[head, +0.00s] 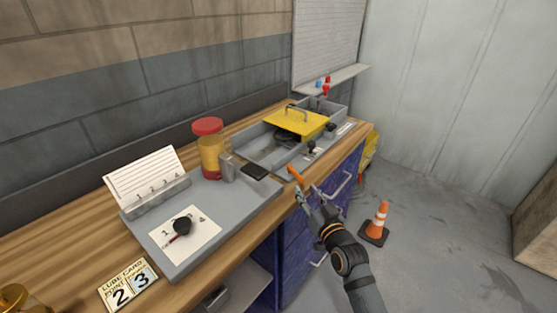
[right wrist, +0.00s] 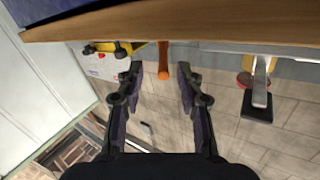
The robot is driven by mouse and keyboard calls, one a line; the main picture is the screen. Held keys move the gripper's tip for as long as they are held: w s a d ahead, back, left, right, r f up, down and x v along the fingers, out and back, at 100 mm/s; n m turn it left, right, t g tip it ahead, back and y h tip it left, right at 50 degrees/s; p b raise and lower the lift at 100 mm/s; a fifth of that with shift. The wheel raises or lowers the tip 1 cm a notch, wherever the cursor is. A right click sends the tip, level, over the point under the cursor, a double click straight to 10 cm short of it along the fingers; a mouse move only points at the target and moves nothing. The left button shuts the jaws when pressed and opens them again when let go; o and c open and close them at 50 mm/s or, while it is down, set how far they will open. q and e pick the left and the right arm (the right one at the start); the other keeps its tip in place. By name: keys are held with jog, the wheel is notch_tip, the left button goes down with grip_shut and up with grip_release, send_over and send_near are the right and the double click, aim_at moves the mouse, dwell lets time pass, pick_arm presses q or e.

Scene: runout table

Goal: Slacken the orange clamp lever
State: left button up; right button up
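The orange clamp lever (head: 296,175) stands at the front edge of the wooden bench, beside the grey tray in the head view. In the right wrist view the lever (right wrist: 164,60) appears between the fingertips, with a visible gap on both sides. My right gripper (head: 302,194) is just in front of the lever at the bench edge. Its two dark fingers (right wrist: 160,73) are spread open and hold nothing. The lever's lower end and mount are hard to make out. My left gripper is not in view.
A grey tray (head: 215,245) with a card holder (head: 150,180) and a red-topped yellow jar (head: 208,150) lies left. A grey box with a yellow handled cover (head: 296,123) stands behind. Blue drawers with handles (head: 341,186) lie below. An orange cone (head: 378,220) stands on the floor.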

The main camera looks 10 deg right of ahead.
aim_at(296, 172)
jog(key=shift+s+a+r, duration=0.15)
jog(key=shift+r, duration=0.65)
jog(key=shift+w+a+r, duration=0.1)
jog(key=shift+w, duration=0.55)
jog(key=w, duration=0.4)
jog(key=shift+w+a+f, duration=0.2)
jog(key=shift+f, duration=0.05)
jog(key=w, duration=0.3)
jog(key=shift+w+a, duration=0.15)
jog(key=shift+w, duration=0.3)
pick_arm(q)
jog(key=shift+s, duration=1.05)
pick_arm(e)
grip_shut()
